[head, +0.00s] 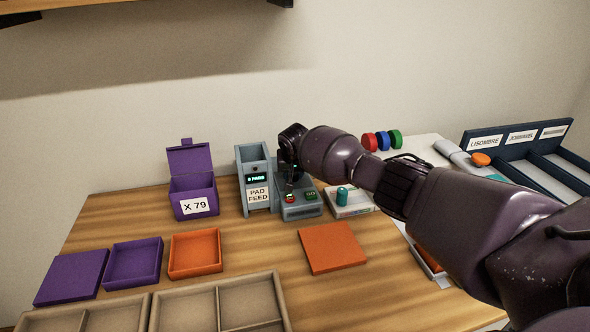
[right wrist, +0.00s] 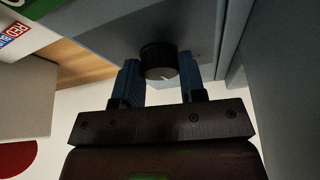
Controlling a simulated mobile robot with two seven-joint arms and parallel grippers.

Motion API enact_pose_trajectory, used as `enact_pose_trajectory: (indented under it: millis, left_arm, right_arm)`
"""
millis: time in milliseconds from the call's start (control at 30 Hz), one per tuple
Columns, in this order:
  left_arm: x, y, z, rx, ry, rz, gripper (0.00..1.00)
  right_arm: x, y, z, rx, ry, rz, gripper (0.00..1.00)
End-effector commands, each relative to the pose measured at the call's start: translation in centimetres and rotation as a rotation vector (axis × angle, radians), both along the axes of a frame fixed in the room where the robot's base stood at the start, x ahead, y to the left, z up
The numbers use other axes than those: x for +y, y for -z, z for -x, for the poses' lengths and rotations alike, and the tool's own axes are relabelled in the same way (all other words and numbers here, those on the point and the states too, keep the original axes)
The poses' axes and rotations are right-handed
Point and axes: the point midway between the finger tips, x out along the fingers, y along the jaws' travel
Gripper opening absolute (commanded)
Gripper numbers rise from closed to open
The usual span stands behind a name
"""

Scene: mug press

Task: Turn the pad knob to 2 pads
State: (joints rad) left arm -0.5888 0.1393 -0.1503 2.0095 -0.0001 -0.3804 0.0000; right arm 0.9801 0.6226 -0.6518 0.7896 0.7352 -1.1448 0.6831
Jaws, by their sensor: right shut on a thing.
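The grey pad feed (head: 258,208) stands on the table with a "PAD FEED" label. Its small green display (head: 257,179) shows a number and "PADS", but the digit is too small to read surely. The dark round pad knob (right wrist: 158,58) is on a grey face, with a pale mark on its front. My right gripper (right wrist: 162,82) has its two blue fingers on either side of the knob, shut on it. In the head view, my right gripper (head: 292,160) is at the right side of the pad feed, and the knob is hidden there. My left gripper is not in view.
A grey press (head: 300,211) with red and green buttons stands right beside the pad feed. A purple box (head: 180,204) marked "X 79" is to the left. An orange square (head: 332,248) and trays (head: 195,270) lie in front. My right arm covers much of the right side.

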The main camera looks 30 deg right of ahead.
Motion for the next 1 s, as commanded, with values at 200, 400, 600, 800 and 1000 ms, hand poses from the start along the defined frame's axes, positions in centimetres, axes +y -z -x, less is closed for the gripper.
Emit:
enact_pose_trajectory:
  millis: [200, 400, 600, 800, 1000]
  left_arm:
    - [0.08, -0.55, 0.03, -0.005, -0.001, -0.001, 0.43]
    - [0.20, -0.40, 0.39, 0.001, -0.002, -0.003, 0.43]
    - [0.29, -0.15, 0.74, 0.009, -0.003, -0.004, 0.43]
    - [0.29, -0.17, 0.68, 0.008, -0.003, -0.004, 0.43]
    - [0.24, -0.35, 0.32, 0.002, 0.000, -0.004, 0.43]
  right_arm:
    - [0.09, 0.03, 0.04, 0.002, 0.077, 0.000, 0.14]
    - [0.03, 0.14, 0.04, 0.003, 0.106, 0.001, 0.14]
    - [0.02, 0.19, 0.04, 0.003, 0.108, 0.001, 0.14]
    - [0.02, 0.19, 0.05, 0.002, 0.107, 0.000, 0.42]
    - [0.03, 0.12, 0.00, 0.001, 0.107, 0.001, 0.63]
